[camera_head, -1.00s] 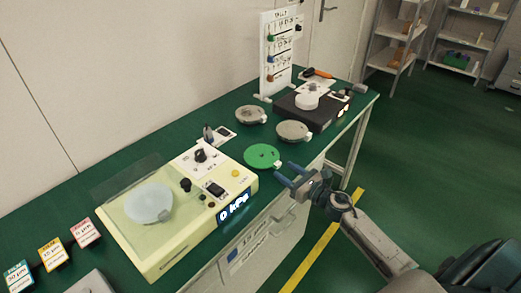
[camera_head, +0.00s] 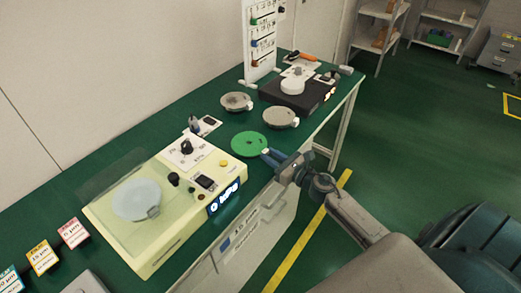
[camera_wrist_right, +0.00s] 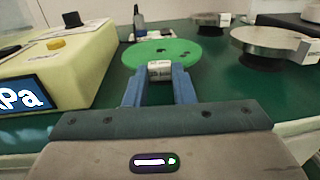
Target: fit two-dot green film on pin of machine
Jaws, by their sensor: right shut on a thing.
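The green film (camera_head: 249,144) is a round green disc near the table's front edge, right of the yellow machine. It also shows in the right wrist view (camera_wrist_right: 163,50), level, with small dark marks too small to count. My right gripper (camera_head: 267,154) is shut on its pale tab; in the right wrist view the tab (camera_wrist_right: 159,70) sits between the blue fingers. The yellow machine (camera_head: 170,238) has a pale round plate (camera_head: 136,200) under a clear cover. A black machine (camera_head: 300,105) with a white round top (camera_head: 292,87) stands farther back. I cannot make out a pin. My left gripper is not in view.
Two grey discs, one at the back (camera_head: 237,101) and one nearer the edge (camera_head: 281,117), lie between the film and the black machine. A white rack board (camera_head: 261,45) stands behind. Small coloured label cards (camera_head: 42,258) stand at the front left.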

